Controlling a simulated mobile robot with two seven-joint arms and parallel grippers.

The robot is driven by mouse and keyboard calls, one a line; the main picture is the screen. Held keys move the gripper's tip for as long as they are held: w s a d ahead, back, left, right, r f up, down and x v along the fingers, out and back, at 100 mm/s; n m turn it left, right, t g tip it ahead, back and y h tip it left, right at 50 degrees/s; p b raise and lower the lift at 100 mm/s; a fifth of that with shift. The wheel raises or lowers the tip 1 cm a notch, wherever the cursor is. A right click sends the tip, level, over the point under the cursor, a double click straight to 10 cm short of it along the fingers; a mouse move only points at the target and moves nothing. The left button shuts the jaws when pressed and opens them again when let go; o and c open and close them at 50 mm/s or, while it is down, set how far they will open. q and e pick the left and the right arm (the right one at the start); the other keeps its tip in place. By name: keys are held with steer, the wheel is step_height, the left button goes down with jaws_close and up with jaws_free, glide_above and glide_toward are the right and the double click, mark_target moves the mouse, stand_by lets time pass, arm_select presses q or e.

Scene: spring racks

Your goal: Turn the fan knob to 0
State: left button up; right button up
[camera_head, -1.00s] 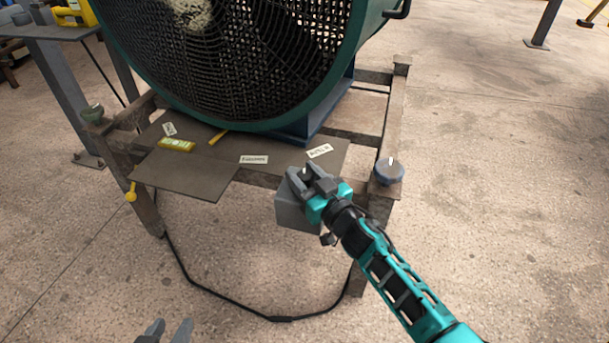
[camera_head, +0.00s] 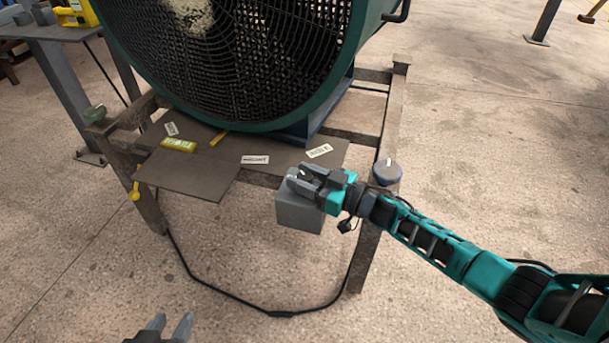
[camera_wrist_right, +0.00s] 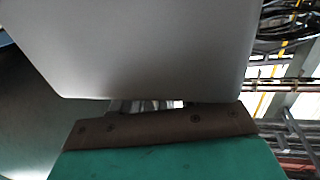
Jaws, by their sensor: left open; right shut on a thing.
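A large green-rimmed fan (camera_head: 345,85) with a dark grille stands on a metal frame. A grey box (camera_head: 299,214) is at the frame's front edge, below the fan. My right gripper (camera_head: 303,174) is at the top of this box, shut on what appears to be the fan knob. The fingers mostly hide the knob, and its setting cannot be read. In the right wrist view the box's smooth grey face (camera_wrist_right: 140,50) fills the top, close to my right gripper (camera_wrist_right: 148,105). My left gripper (camera_head: 168,328) is open and empty at the bottom edge, far from the box.
A round grey dial (camera_head: 387,173) with a white mark sits on the frame's right corner, close to my right arm. Paper labels (camera_head: 255,160) and a yellow level (camera_head: 178,145) lie on the plate (camera_head: 188,172). A black cable (camera_head: 225,298) hangs below.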

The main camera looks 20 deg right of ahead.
steer(key=shift+d+f+n+g+y+b, duration=0.15)
steer(key=shift+n+g+y+b, duration=0.45)
steer(key=shift+n+g+y, duration=0.4)
steer(key=shift+n+g+y+b, duration=0.3)
steer(key=shift+g+y, duration=0.1)
steer(key=shift+g, duration=0.2)
steer(key=o, duration=0.9)
steer(key=shift+o, duration=0.2)
steer(key=p+v, duration=0.1)
steer(key=v, duration=1.1)
steer(key=shift+s+d+p, duration=0.2)
steer(key=shift+d+p, duration=0.1)
steer(key=shift+p, duration=0.05)
